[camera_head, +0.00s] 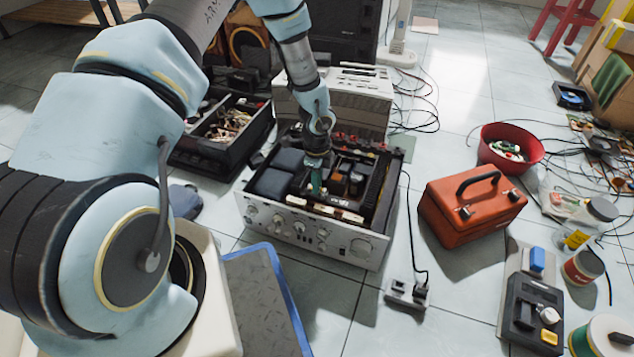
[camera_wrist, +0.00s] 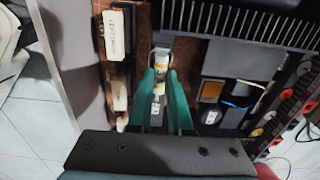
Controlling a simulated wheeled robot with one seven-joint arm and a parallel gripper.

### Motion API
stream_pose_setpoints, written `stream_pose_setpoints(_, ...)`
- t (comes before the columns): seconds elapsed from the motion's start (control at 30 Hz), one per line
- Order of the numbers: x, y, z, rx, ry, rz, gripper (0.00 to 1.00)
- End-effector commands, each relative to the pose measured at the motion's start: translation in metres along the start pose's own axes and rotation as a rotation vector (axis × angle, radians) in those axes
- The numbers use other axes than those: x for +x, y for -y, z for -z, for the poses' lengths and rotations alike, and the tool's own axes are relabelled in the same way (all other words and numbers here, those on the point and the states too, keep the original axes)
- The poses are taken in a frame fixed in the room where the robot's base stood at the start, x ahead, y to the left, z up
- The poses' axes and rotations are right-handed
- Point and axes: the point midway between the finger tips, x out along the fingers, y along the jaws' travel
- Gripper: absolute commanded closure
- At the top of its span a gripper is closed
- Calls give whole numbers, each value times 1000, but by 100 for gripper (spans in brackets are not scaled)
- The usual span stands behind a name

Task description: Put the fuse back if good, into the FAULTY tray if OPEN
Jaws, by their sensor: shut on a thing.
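The open silver amplifier (camera_head: 305,232) stands on the floor with its inner parts showing. My gripper (camera_head: 316,186) reaches down into it from above. In the wrist view, the green fingers of my gripper (camera_wrist: 161,88) are shut on a small pale cylindrical fuse (camera_wrist: 159,68) with a yellowish band. The fuse sits between the fingertips, over the amplifier's inside; I cannot tell whether it is still seated in a holder. The fuse is too small to make out in the head view. I can read no FAULTY label on any tray.
A dark box of parts (camera_head: 222,135) stands behind left. An orange toolbox (camera_head: 470,205) and a red bowl (camera_head: 520,135) stand right of the amplifier. A device with a dark panel (camera_head: 532,312), jars and cables lie farther right. A power strip (camera_head: 408,293) lies in front. A blue-edged mat or tray (camera_head: 262,300) is front left.

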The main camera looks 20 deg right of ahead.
Motion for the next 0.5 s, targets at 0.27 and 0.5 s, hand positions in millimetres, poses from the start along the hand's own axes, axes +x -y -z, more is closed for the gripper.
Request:
stream_pose_setpoints(0.27,4,0,0,0,0,0,100)
stream_pose_setpoints(0.5,6,0,0,0,0,0,100)
